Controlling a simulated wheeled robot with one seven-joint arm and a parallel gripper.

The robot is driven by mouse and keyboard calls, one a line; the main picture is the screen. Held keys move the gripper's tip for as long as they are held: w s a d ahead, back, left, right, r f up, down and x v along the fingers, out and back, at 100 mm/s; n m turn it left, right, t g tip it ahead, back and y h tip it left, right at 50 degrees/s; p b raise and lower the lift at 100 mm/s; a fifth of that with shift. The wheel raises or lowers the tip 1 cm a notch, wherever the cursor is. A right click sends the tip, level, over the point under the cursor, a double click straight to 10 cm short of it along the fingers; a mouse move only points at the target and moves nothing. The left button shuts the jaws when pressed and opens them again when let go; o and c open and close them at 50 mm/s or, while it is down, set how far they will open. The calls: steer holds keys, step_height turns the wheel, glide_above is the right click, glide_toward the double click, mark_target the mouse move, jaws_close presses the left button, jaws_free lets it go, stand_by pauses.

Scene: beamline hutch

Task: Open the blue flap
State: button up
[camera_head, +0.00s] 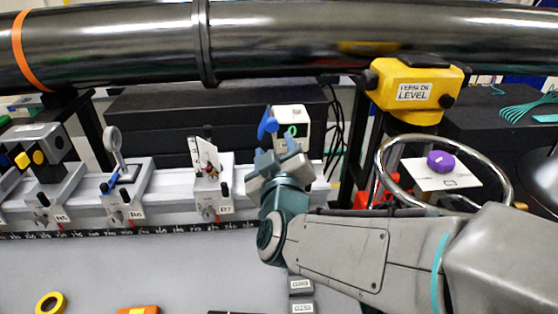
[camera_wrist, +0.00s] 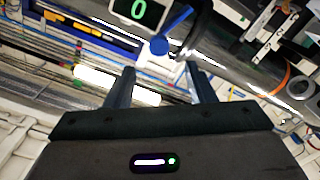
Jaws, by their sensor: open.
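The blue flap (camera_head: 267,122) is a small blue piece with a rounded end, at the left side of a white box (camera_head: 291,113) on the rail. In the wrist view the flap (camera_wrist: 174,32) looks like a disc on a slanted stalk, beside a dark display (camera_wrist: 138,12) with a green 0. My gripper (camera_head: 276,149) is just below the box in the head view and hides its lower part. In the wrist view my gripper (camera_wrist: 160,74) has its fingers apart with nothing between them. The flap is beyond the fingertips and appears apart from them.
A thick black pipe (camera_head: 300,40) crosses above. A yellow level (camera_head: 414,90) and a chrome ring (camera_head: 505,180) stand to the right. Several rail carriers, including one with a small white plate (camera_head: 206,158), stand left. The grey bench (camera_head: 130,270) has free room in front.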

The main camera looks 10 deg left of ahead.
steer(key=shift+v, duration=1.9)
